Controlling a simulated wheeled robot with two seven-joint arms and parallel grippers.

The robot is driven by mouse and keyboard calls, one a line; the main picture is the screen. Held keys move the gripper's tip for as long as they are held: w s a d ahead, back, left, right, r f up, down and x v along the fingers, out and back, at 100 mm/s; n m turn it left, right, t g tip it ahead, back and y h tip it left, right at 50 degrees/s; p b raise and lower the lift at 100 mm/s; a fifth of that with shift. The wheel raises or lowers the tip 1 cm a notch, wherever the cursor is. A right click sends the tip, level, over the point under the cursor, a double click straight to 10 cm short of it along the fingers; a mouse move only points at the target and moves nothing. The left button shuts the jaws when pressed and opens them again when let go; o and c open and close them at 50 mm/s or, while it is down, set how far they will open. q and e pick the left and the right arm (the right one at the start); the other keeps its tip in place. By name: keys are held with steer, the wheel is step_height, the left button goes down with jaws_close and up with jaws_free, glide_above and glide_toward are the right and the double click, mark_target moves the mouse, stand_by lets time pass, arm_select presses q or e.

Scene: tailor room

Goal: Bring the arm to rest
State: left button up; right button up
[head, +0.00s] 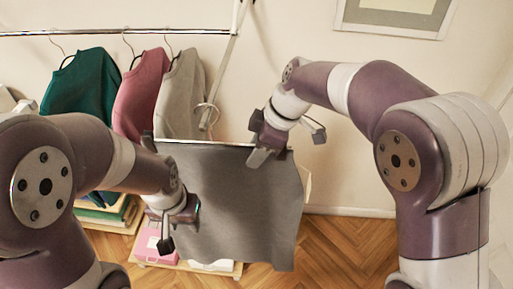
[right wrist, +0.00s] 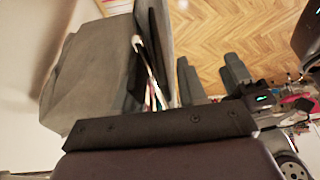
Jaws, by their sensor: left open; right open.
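My left gripper (head: 168,230) is open at the lower left edge of a hanging grey cloth (head: 235,205) in the head view. My right gripper (head: 263,154) is open at the cloth's top right, by the end of the light bar along its top edge. I cannot tell whether either gripper touches the cloth. My right arm (head: 350,90) is bent and reaches in from the right. My left arm (head: 100,160) reaches in from the left. Grey cloth (right wrist: 85,75) fills the left of the right wrist view, close to the gripper.
A rail (head: 110,32) holds a green garment (head: 82,85), a pink one (head: 140,92) and a grey one (head: 180,95) behind my left arm. A pink box (head: 155,244) sits low beneath the cloth. The wooden floor (head: 340,250) at right is clear.

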steer(key=p+v, duration=1)
steer(key=v, duration=0.2)
steer(key=shift+r, duration=0.2)
steer(key=shift+m, duration=0.3)
steer(key=s+d+f+m+h+b, duration=0.1)
steer(key=s+d+f+m+b, duration=0.3)
steer(key=f+b, duration=0.3)
steer(key=s+d+f+m+h+b, duration=0.2)
steer(key=s+d+f+m+b, duration=0.2)
steer(key=f, duration=0.9)
steer(key=s+d+f+m+t+h+b, duration=0.1)
steer(key=s+d+f+m+b, duration=0.4)
steer(key=d+f+m+b, duration=0.3)
step_height(320, 180, down, 3)
steer(key=shift+d+f+m+h+b, duration=0.1)
steer(key=shift+d+m+h+b, duration=0.25)
steer(key=shift+b, duration=0.45)
steer(key=shift+s, duration=0.15)
